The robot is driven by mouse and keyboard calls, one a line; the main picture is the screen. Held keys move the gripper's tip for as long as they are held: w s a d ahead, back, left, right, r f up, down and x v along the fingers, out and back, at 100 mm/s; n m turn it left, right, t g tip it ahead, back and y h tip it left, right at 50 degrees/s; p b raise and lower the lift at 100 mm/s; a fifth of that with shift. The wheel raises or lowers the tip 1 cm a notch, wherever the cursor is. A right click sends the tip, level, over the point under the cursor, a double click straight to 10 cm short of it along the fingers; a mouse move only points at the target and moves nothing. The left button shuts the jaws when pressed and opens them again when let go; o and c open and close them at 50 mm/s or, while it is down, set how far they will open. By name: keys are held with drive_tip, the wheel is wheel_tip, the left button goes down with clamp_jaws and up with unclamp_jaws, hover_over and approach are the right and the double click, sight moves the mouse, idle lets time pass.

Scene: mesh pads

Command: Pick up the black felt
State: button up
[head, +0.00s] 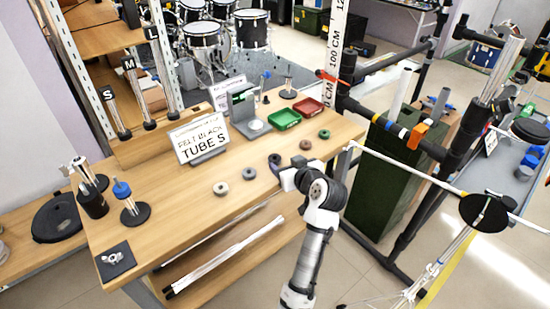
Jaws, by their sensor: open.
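A row of small felt rings lies along the front of the wooden table (165,210). They are a pale ring (221,188), a dark blue-grey ring (250,173), a brown ring (305,145) and a green ring (324,134). My gripper (276,164) is over the table edge, between the blue-grey and brown rings. It is open. A dark shape shows at its tip; I cannot tell how much of it is a black felt ring and how much is my fingers. A sign (202,138) reads "FELT BLACK TUBE S".
Behind the rings are a green tray (284,119), a red tray (308,107) and a grey device (243,110). At left are metal stands with a blue piece (122,190) and a black square pad (115,261). A dark rack frame (365,120) stands right of the table.

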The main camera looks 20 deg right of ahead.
sight(273, 157)
drive_tip(key=shift+a+p+x, duration=0.1)
drive_tip(key=shift+p+x, duration=0.35)
drive_tip(key=shift+x, duration=1.1)
drive_tip(key=shift+a+p+x, duration=0.15)
drive_tip(key=shift+p+x, duration=0.25)
drive_tip(key=shift+x, duration=1.15)
drive_tip(key=shift+s+f, duration=0.15)
drive_tip(key=shift+f, duration=0.05)
drive_tip(key=shift+c, duration=0.4)
drive_tip(key=c, duration=1)
